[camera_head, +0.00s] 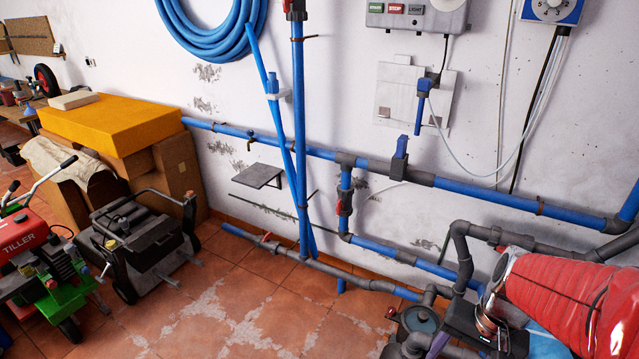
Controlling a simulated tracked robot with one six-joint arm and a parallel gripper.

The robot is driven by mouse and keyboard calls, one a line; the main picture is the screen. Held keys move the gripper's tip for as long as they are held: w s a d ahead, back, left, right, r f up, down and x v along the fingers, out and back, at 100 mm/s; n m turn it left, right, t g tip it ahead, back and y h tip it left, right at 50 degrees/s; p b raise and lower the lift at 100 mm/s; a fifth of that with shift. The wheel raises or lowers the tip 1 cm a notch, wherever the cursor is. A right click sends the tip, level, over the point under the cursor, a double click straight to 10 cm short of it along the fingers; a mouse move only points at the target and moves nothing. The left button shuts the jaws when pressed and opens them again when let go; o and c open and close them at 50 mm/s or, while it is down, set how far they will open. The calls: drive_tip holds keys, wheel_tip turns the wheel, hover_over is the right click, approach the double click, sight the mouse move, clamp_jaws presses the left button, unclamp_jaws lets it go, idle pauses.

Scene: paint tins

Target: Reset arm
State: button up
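A thick red sleeve with dark straps (570,300), which looks like part of my arm, reaches in from the right edge at the lower right. A metal ring (503,270) shows at its left end. Dark parts (490,335) lie just below that end and run off the bottom edge. I cannot tell whether these belong to my gripper or to the pipework behind. No gripper fingers can be made out, and no held object is visible. No paint tins can be made out in this view.
Blue pipes (450,187) and grey pipes (335,271) run along the white wall, close to the red sleeve. A green and red tiller (40,255) and a black wheeled machine (140,240) stand at left, near a yellow box (110,122). The tiled floor (235,310) between is clear.

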drive_tip(key=s+a+r+n+t+h, duration=0.1)
drive_tip(key=s+a+r+n+t, duration=0.1)
drive_tip(key=a+r+n+t, duration=0.3)
drive_tip(key=a+r+n, duration=0.1)
drive_tip(key=a+r, duration=0.3)
drive_tip(key=r, duration=0.4)
drive_tip(key=shift+s+a+r+h, duration=0.15)
drive_tip(key=shift+a+r+h, duration=0.05)
drive_tip(key=shift+r+h, duration=0.1)
drive_tip(key=shift+f, duration=0.1)
idle(0.7)
